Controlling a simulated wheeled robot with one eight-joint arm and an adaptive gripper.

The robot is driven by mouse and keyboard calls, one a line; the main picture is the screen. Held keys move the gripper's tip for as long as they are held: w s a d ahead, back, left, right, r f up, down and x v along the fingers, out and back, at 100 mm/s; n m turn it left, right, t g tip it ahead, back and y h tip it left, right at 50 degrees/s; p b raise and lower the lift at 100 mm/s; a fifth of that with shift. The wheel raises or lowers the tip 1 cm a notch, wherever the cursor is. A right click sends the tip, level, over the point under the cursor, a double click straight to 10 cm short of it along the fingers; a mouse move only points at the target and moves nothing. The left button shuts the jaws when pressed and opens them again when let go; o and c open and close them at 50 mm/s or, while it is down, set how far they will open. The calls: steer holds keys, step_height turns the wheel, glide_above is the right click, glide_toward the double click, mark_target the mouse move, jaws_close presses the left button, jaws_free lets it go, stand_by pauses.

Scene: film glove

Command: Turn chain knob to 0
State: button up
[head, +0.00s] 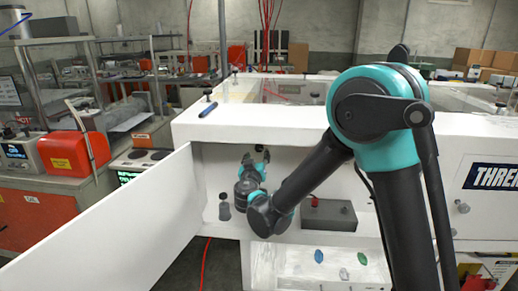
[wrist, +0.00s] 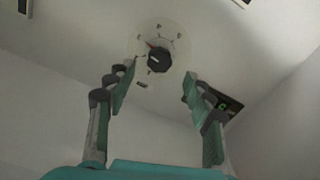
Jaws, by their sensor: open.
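The chain knob appears to be the black knob (wrist: 159,59) on the pale wall in the wrist view. It sits on a light round dial with dark marks around it, too small to read. A reddish mark shows by the knob's upper left edge. My gripper (wrist: 155,84) is open, with one finger to the lower left of the knob and one to the lower right. The fingers look apart from the knob, and nothing is between them. In the head view my gripper (head: 262,150) reaches inside the white cabinet, and the knob is hidden there.
A white door (head: 110,225) stands open at left. A grey box with a red button (head: 328,214) and a small dark bottle-like object (head: 224,208) stand on the cabinet floor.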

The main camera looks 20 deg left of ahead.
mark_target(259, 149)
steer(key=x, duration=0.7)
steer(key=shift+w, duration=0.2)
steer(key=c, duration=1.2)
